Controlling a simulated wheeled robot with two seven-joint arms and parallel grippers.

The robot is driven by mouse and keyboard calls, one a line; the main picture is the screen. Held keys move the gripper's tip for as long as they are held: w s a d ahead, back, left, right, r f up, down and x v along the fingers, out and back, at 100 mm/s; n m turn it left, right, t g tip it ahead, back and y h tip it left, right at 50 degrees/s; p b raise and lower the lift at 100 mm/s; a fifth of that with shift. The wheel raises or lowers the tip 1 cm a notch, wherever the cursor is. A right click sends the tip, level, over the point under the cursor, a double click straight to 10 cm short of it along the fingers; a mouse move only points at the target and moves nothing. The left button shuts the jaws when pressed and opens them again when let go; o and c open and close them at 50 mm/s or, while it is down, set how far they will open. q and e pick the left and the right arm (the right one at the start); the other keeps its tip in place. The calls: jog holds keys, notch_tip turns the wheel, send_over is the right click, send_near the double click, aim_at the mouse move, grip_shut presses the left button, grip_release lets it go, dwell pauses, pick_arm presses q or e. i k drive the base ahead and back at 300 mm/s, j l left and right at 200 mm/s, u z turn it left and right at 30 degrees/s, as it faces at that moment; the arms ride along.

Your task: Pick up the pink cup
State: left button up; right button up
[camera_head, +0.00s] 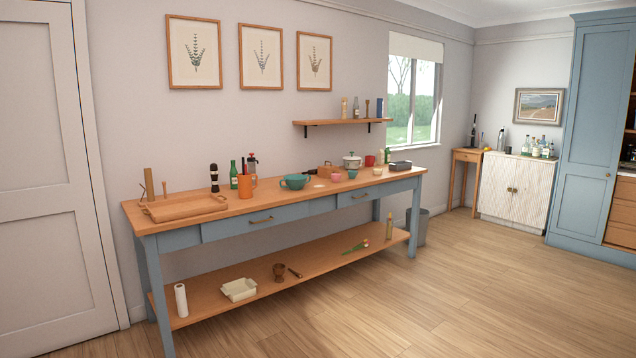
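A small pink cup (336,177) stands on the wooden top of the long blue table (270,209), right of the middle. It is small and far off in this view. A teal two-handled bowl (295,182) stands to its left, and a small teal cup (352,174) is close on its right. A brown pot (326,170) is just behind it. Neither of my grippers is in view.
A red mug (370,160), a white lidded pot (352,161) and a dark grey tin (400,166) stand farther right. An orange mug (246,187), bottles and a wooden tray (187,208) stand left. The floor (430,300) before the table is clear.

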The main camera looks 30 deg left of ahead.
aim_at(335, 178)
jog(key=i+j+u, duration=0.35)
jog(key=i, duration=0.8)
jog(key=i+u, duration=0.35)
jog(key=i, duration=2.7)
jog(key=i+u, duration=0.15)
jog(key=i, duration=0.35)
jog(key=i+l+u, duration=0.1)
jog(key=i, duration=0.45)
jog(key=i+l+u, duration=0.15)
jog(key=i, duration=0.35)
jog(key=i+l+u, duration=0.15)
jog(key=i, duration=0.35)
jog(key=l, duration=0.1)
